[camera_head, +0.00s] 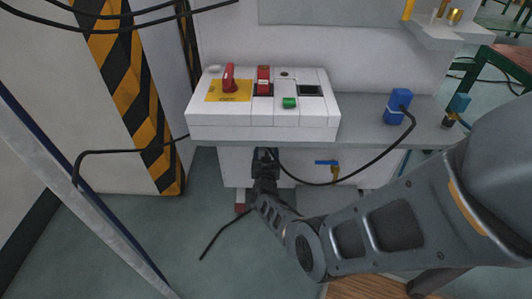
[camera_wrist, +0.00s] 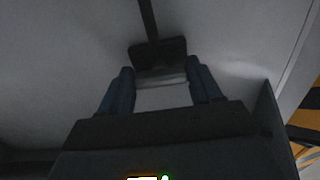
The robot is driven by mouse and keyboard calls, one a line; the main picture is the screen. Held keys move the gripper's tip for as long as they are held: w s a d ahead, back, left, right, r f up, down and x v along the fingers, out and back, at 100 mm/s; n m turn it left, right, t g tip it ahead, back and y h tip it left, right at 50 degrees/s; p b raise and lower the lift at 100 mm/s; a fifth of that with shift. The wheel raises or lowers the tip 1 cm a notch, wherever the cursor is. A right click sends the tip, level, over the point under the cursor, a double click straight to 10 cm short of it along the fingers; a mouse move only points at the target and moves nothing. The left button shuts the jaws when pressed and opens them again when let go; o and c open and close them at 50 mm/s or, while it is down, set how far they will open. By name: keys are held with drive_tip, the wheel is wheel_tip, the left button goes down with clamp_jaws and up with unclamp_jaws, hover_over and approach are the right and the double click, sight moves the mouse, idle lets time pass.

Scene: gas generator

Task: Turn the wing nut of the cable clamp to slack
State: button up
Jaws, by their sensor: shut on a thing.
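In the wrist view, the dark cable clamp (camera_wrist: 150,50) sits against a grey surface, with a black cable (camera_wrist: 148,18) running up from it. A pale metal piece, seemingly the wing nut (camera_wrist: 162,77), lies just below the clamp, between my two dark blue fingers. My gripper (camera_wrist: 161,80) is shut on it. The view is dim, so the wing nut's exact shape and turn angle are unclear. In the head view, my gripper (camera_head: 265,158) points up at the white cabinet front under the shelf; the clamp and wing nut cannot be made out there.
A white control box (camera_head: 262,122) with red switches and a green button stands on the grey shelf (camera_head: 368,138) above my gripper. A blue connector (camera_head: 397,106) trails a black cable (camera_head: 345,181) close by. A blue-handled valve (camera_head: 327,163) is to the right.

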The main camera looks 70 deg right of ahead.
drive_tip(key=shift+f+n, duration=0.1)
drive_tip(key=shift+n, duration=0.2)
drive_tip(key=o, duration=1.1)
drive_tip(key=shift+c, duration=0.2)
drive_tip(key=p+v, duration=0.4)
drive_tip(key=v, duration=0.3)
drive_tip(key=shift+s+a, duration=0.15)
drive_tip(key=shift+a, duration=0.2)
